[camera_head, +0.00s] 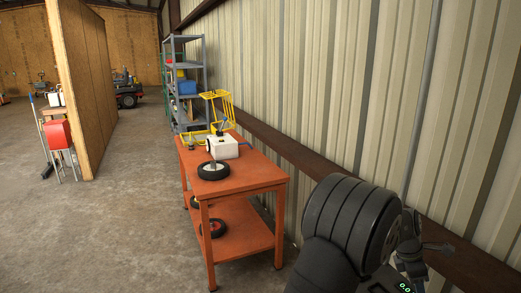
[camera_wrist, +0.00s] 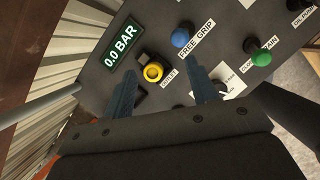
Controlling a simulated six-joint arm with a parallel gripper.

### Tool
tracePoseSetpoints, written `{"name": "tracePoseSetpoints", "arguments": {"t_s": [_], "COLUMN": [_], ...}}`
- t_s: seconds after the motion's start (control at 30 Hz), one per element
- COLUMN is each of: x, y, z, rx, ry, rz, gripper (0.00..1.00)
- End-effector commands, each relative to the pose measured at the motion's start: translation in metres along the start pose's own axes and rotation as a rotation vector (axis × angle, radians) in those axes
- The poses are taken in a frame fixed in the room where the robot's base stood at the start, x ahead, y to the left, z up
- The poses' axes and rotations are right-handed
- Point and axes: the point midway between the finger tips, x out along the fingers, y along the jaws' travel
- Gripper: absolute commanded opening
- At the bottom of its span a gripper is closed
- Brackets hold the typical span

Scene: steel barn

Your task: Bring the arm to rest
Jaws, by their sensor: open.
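My arm reaches in from the lower right of the head view, its thick dark joint in front of the ribbed wall. My gripper (camera_wrist: 163,80) shows in the wrist view with its two bluish fingers apart and nothing held between them. It faces a dark grey control panel (camera_wrist: 215,22). A yellow-ringed button (camera_wrist: 153,72) appears between the fingers; I cannot tell how far beyond the tips it is. A display (camera_wrist: 124,51) on the panel reads 0.0 BAR. In the head view the gripper is partly hidden behind my arm.
A blue knob (camera_wrist: 181,38) labelled FREE GRIP and a green knob (camera_wrist: 262,58) stand up from the panel. An orange cart (camera_head: 240,178) with wheels and a white box (camera_head: 222,147) stands left of my arm. The concrete floor (camera_head: 120,225) further left is clear.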

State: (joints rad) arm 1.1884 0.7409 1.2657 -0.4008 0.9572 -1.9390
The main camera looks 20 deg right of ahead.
Motion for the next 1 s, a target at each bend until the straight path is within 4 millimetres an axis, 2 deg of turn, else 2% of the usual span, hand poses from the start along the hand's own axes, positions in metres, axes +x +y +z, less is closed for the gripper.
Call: {"name": "tracePoseSetpoints", "arguments": {"t_s": [0.07,0.2,0.73,0.93,1.0], "x": [-0.001,0.010,0.046,0.080,0.068], "y": [-0.005,0.020,0.097,0.096,0.098], "z": [0.003,-0.019,-0.082,-0.096,-0.095], "rx": [0.058,0.051,0.050,0.052,0.053], "ry": [-0.005,-0.003,-0.004,-0.003,-0.006], "rz": [-0.023,-0.022,-0.022,-0.023,-0.017], "gripper": [0.53,0.53,0.53,0.53,0.53]}}
